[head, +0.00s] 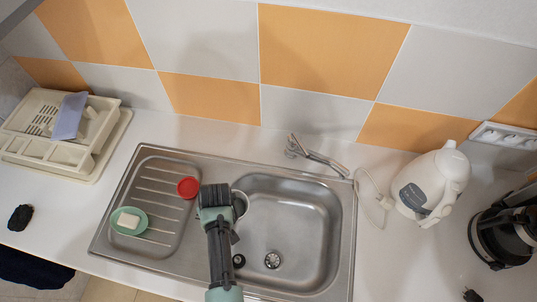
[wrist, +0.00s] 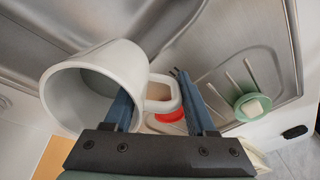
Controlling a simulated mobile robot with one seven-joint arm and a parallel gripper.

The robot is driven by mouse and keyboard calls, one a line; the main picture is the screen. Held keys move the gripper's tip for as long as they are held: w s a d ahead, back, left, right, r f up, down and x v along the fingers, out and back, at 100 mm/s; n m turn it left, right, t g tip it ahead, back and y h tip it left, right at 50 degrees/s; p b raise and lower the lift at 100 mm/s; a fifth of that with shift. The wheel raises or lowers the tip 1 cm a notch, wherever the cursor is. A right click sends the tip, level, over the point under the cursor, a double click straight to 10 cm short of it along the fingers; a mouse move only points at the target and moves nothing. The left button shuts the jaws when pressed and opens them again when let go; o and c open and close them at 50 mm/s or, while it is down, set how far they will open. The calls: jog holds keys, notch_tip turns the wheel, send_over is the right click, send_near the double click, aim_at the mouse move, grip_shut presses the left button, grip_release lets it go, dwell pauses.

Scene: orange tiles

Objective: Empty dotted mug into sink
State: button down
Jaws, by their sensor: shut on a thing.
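My gripper (wrist: 152,84) is shut on the handle of a pale grey-white mug (wrist: 122,62). In the wrist view, the handle lies between the blue fingers, and the mug's mouth faces the lower left. I see no contents in the visible part of its inside, and no dots on the visible wall. In the head view, the mug (head: 240,206) is mostly hidden behind my gripper (head: 216,197), over the left edge of the sink basin (head: 308,225). The mug appears tilted on its side, above the steel.
A red round dish (head: 188,187) and a green dish (head: 121,214) with soap (head: 128,220) sit on the drainboard. The faucet (head: 315,157) is behind the basin. A white kettle (head: 432,185) and a coffee maker (head: 503,236) stand right, a dish rack (head: 50,161) left.

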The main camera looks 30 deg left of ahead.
jog(key=d+y+b, duration=0.1)
jog(key=y+b, duration=0.2)
jog(key=d+f+y+b, duration=0.1)
jog(key=d+y+b, duration=0.1)
jog(key=y+b, duration=0.1)
jog(key=d+f+y+b, duration=0.1)
jog(key=y+b, duration=0.1)
jog(key=b, duration=0.3)
jog(key=shift+s+d+f+t+y, duration=0.15)
jog(key=shift+d+t+y, duration=0.15)
jog(key=shift+t+y, duration=0.1)
dwell(0.4)
jog(key=shift+f, duration=0.1)
dwell(0.7)
jog(key=shift+b, duration=0.3)
dwell(0.6)
jog(key=shift+r+y, duration=0.25)
jog(key=shift+y, duration=0.15)
dwell(0.8)
